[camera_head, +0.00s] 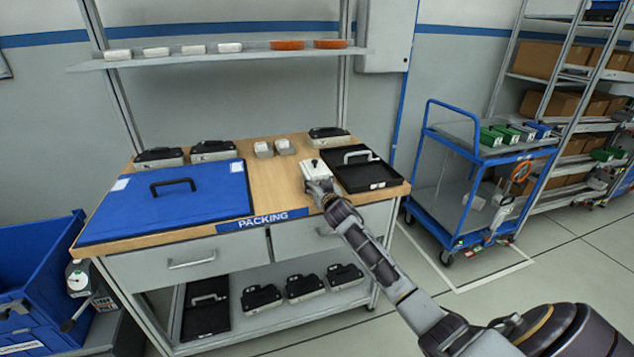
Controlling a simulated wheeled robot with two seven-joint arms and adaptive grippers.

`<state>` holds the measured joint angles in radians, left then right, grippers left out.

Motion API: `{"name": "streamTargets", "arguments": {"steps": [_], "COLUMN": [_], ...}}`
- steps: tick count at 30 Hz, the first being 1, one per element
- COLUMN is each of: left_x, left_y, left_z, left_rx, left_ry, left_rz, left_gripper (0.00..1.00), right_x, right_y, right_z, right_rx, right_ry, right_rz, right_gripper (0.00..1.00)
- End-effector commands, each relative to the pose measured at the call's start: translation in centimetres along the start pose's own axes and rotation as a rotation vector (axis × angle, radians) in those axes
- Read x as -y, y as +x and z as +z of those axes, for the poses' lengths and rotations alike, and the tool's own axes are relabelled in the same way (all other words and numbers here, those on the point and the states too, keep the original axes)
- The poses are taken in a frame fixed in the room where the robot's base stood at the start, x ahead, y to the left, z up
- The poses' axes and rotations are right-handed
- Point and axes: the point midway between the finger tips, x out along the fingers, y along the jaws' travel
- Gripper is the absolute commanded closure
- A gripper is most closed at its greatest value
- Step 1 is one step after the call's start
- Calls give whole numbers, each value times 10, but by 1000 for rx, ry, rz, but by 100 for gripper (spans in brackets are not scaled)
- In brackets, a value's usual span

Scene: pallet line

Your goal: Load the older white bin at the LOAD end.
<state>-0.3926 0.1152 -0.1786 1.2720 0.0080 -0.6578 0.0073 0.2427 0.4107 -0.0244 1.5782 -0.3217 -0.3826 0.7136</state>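A small white box-like thing (314,168) with a dark spot on top is at the middle right of the packing table, beside the black tray. My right gripper (319,186) reaches in from the lower right and is right at its near side. The fingers are too small to tell whether they touch or grip it. Several small white items (192,49) stand in a row on the shelf above; I cannot tell whether any is the older white bin. No LOAD sign is readable. My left gripper is not in view.
The packing table (275,172) holds a blue lid-like panel (168,205), a black tray (378,179), black cases (212,151) and two grey blocks (284,146). A blue cart (466,154) stands right, a blue bin (38,262) left. Floor between table and cart is clear.

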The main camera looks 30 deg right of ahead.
Motion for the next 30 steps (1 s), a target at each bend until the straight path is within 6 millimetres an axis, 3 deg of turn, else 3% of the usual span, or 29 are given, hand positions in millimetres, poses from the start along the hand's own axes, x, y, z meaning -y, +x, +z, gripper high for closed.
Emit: {"name": "streamTargets", "arguments": {"steps": [1,5,21,30], "left_x": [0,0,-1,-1], "left_y": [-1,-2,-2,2], "left_z": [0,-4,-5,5], "left_rx": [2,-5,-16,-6], "left_ry": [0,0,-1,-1], "left_rz": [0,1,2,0], "left_gripper": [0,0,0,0], "right_x": [0,0,0,0], "right_y": [0,0,0,-18], "right_z": [0,0,-2,-2], "right_rx": [0,0,0,0], "right_ry": [0,0,0,1], "right_rz": [0,0,0,0], "right_gripper": [36,20,20,20]}}
